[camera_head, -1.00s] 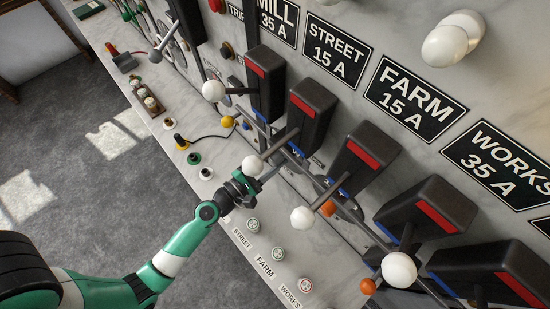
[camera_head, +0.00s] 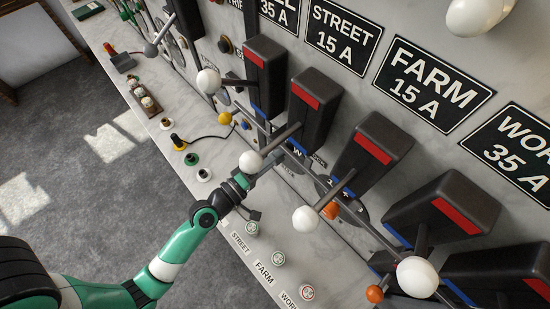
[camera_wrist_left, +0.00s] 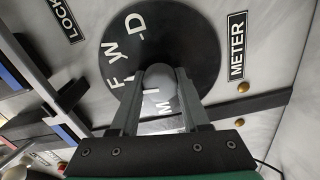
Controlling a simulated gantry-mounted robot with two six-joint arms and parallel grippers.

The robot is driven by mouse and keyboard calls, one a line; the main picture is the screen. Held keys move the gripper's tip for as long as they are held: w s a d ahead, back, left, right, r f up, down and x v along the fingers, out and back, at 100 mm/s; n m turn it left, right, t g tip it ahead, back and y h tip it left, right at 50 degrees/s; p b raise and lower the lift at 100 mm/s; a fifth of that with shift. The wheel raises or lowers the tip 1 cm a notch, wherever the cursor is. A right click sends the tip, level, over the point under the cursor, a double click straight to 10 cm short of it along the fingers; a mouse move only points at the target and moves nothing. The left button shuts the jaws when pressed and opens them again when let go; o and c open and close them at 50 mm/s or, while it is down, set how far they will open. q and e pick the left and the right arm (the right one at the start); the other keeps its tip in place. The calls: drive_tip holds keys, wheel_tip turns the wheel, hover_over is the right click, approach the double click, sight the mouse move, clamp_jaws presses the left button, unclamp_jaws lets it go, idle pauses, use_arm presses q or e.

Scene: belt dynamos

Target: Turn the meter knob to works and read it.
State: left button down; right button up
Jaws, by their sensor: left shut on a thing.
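The meter knob (camera_wrist_left: 160,80) is a grey rounded grip on a black lettered dial (camera_wrist_left: 190,35) beside the METER label (camera_wrist_left: 237,52) in the left wrist view. My left gripper (camera_wrist_left: 160,100) is shut on the knob, with a finger on each side. The letters W, D, F, I and M show around it. Which letter the knob points to is not clear. In the head view my left gripper (camera_head: 262,172) reaches the panel beside a white lever ball. The lever and its ball partly cover the knob and dial there. My right gripper is not in view.
Black-handled switches with white balls (camera_head: 306,219) stick out close to my left arm. The STREET (camera_head: 343,37), FARM (camera_head: 434,86) and WORKS plates are above them. Sockets (camera_head: 278,258) and a cable (camera_head: 208,138) lie on the marble ledge below.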

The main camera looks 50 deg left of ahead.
use_arm(q)
drive_tip(key=m+b, duration=0.1)
drive_tip(key=m, duration=0.3)
drive_tip(key=shift+b, duration=0.3)
drive_tip(key=shift+m+b, duration=0.45)
drive_tip(key=shift+m, duration=0.95)
drive_tip(key=shift+c, duration=1.9)
unclamp_jaws()
